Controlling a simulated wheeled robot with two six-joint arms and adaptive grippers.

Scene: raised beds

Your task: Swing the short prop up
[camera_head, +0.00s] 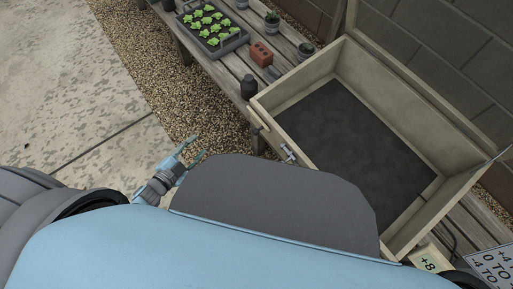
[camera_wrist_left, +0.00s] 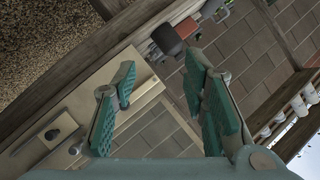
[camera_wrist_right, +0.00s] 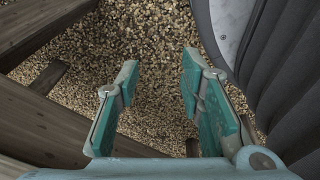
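The wooden cold frame (camera_head: 292,123), a pale box with dark soil (camera_head: 345,135), stands open on the bench at the right. Its raised lid frame (camera_head: 425,75) shows along the far side. A small metal fitting (camera_head: 288,152) sits on the near wall. A thin dark bar (camera_head: 428,189) lies near the right inside corner; I cannot tell whether it is the short prop. My left gripper (camera_head: 194,150) is open and empty, left of the box; it also shows open in the left wrist view (camera_wrist_left: 162,75). My right gripper (camera_wrist_right: 160,70) is open and empty above gravel.
On the bench are a seedling tray (camera_head: 228,47), a brick (camera_head: 261,54), a dark pot (camera_head: 248,87) and small potted plants (camera_head: 272,20). Gravel (camera_head: 150,75) and paving (camera_head: 60,90) are clear at the left.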

